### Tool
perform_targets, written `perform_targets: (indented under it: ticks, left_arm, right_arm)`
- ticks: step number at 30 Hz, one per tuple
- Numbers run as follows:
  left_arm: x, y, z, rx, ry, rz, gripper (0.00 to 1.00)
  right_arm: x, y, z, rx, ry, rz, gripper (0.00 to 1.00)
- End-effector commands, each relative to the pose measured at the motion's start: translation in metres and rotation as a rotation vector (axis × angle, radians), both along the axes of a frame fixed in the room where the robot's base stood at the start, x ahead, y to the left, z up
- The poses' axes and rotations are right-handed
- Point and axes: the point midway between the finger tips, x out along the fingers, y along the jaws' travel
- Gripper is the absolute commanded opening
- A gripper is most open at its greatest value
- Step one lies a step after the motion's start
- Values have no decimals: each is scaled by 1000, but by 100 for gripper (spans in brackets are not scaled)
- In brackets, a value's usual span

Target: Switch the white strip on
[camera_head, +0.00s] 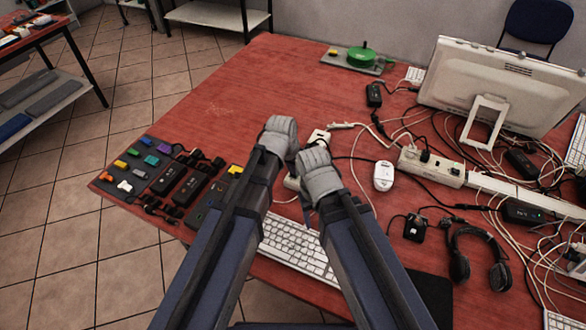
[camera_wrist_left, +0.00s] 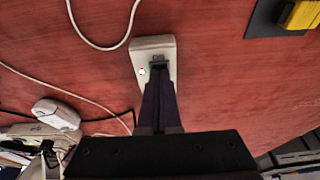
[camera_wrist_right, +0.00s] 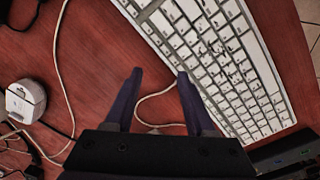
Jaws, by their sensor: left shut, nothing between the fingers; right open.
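The white strip (camera_wrist_left: 143,48) lies on the red table in the left wrist view, with a dark rocker switch near its middle and a small bright spot beside it. My left gripper (camera_wrist_left: 158,68) is shut and empty, its fingertips over the switch; I cannot tell whether they touch it. The fingers hide part of the switch and strip. In the head view the white strip (camera_head: 318,136) shows only in part behind my grippers. My right gripper (camera_wrist_right: 160,73) is open and empty above the table beside the keyboard, with a pale cable below it.
A dark mat (camera_head: 137,182) with small parts is on the left. The table's far left is clear.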

Motion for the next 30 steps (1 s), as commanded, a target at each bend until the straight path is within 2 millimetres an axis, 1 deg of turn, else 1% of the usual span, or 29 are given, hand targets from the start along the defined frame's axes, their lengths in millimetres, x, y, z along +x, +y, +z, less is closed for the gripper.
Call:
perform_targets:
  ticks: [10, 23, 26, 30]
  left_arm:
    - [14, -6, 4, -1, -2, 0, 0]
    - [14, -6, 5, 0, -1, 0, 0]
    - [14, -6, 9, 0, -1, 0, 0]
    - [12, -5, 20, -1, -1, 1, 0]
  right_arm:
    - [0, 0, 4, 0, 0, 0, 55]
    - [0, 0, 5, 0, 0, 0, 55]
    - [0, 0, 9, 0, 0, 0, 55]
    - [0, 0, 20, 0, 0, 0, 55]
